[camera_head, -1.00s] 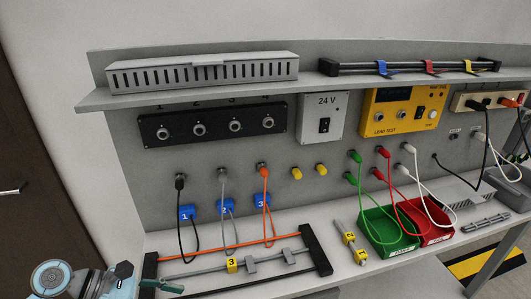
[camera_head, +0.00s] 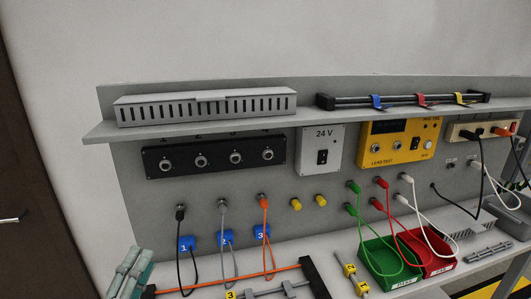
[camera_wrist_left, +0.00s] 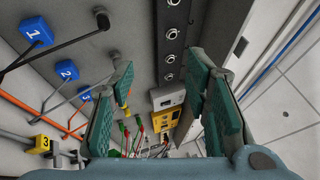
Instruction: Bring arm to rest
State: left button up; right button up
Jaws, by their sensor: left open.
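My left gripper (camera_head: 131,268) shows at the lower left of the head view, fingers pointing up, in front of the bench's left end. Its teal-padded fingers stand apart with nothing between them in the left wrist view (camera_wrist_left: 157,72). The rest of my left arm is out of the head view. My right arm and gripper are not in view.
Blue tags (camera_head: 186,243) hang on leads plugged into the back panel (camera_head: 330,180). An orange-and-grey rack (camera_head: 230,280) lies on the bench at the front. Green (camera_head: 372,282) and red (camera_head: 440,266) bins stand to the right. A shelf (camera_head: 210,122) runs above.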

pick_arm(q)
jog(key=s+a+f+n+g+y, duration=0.3)
jog(key=s+f+n+g+y, duration=0.15)
jog(key=f+n, duration=0.4)
jog(key=s+a+f+n+g+y, duration=0.3)
jog(key=s+f+n+g+y, duration=0.15)
jog(key=f+n, duration=0.45)
jog(key=s+d+f+n+g+h, duration=0.25)
jog(key=s+f+g, duration=0.2)
jog(key=s, duration=0.35)
jog(key=s+d+f+n+g+h, duration=0.1)
jog(key=s+d+f+g+h, duration=0.1)
jog(key=s+d+f+g, duration=0.4)
jog(key=s+a+f, duration=0.2)
jog(key=f, duration=0.8)
jog(key=s+a+f, duration=0.2)
jog(key=a+f, duration=0.1)
jog(key=f, duration=0.8)
jog(key=s+f, duration=1)
jog(key=s, duration=0.2)
jog(key=shift+s+n, duration=0.3)
jog(key=shift+s, duration=0.05)
jog(key=shift+g+y, duration=0.25)
